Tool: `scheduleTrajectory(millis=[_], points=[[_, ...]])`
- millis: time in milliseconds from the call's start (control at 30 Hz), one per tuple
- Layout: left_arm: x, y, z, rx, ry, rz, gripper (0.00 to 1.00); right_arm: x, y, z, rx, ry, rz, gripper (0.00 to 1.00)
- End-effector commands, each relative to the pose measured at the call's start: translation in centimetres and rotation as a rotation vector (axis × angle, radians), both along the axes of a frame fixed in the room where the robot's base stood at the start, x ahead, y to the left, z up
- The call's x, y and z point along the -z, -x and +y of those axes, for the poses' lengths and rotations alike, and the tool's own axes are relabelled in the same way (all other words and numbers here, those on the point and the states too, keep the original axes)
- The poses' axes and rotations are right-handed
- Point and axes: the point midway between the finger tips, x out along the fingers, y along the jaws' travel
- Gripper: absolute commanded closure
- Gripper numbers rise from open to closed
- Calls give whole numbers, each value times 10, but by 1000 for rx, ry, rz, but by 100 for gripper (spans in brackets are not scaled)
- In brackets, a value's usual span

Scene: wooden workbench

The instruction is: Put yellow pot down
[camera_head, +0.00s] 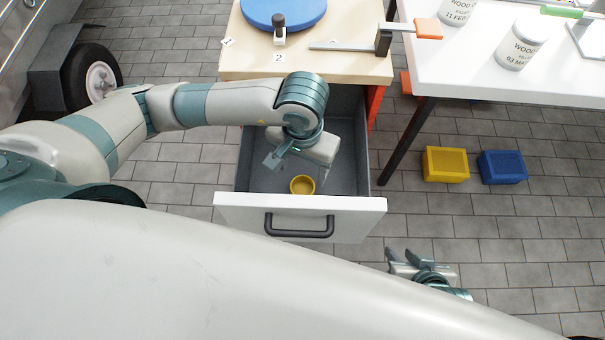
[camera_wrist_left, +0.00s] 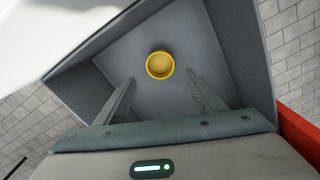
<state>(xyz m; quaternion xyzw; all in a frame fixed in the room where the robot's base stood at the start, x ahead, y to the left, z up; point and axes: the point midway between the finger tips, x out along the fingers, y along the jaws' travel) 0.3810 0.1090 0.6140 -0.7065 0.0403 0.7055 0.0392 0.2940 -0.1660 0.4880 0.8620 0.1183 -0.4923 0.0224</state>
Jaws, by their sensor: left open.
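The small yellow pot (camera_head: 302,185) stands on the floor of the open grey drawer (camera_head: 354,165), close to its white front. In the left wrist view the pot (camera_wrist_left: 160,65) shows upright from above, beyond the fingertips. My left gripper (camera_head: 275,159) is over the drawer, to the upper left of the pot in the head view. In the left wrist view its two fingers (camera_wrist_left: 160,82) are spread with nothing between them, apart from the pot. My right gripper (camera_head: 401,256) is low at the right of the drawer, its fingers apart and empty.
The drawer front (camera_head: 235,209) carries a dark handle (camera_head: 299,226). The wooden workbench (camera_head: 345,67) above holds a blue disc (camera_head: 284,10) and a clamp. A white table (camera_head: 480,65) with white cans stands right. Yellow (camera_head: 446,164) and blue (camera_head: 502,167) boxes lie on the floor.

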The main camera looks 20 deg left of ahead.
Motion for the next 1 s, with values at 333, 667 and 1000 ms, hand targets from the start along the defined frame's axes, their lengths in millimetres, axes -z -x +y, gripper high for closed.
scheduleTrajectory(millis=[333, 667, 1000], points=[[-31, 0, 0, 0, -1, 0, 37, 1, 2, -1, 3, 3, 14, 69], [-31, 0, 0, 0, -1, 1, 37, 1, 2, -1, 3, 4, 12, 69], [-38, 0, 0, 0, -1, 1, 37, 5, 0, -2, 3, 8, 15, 69]])
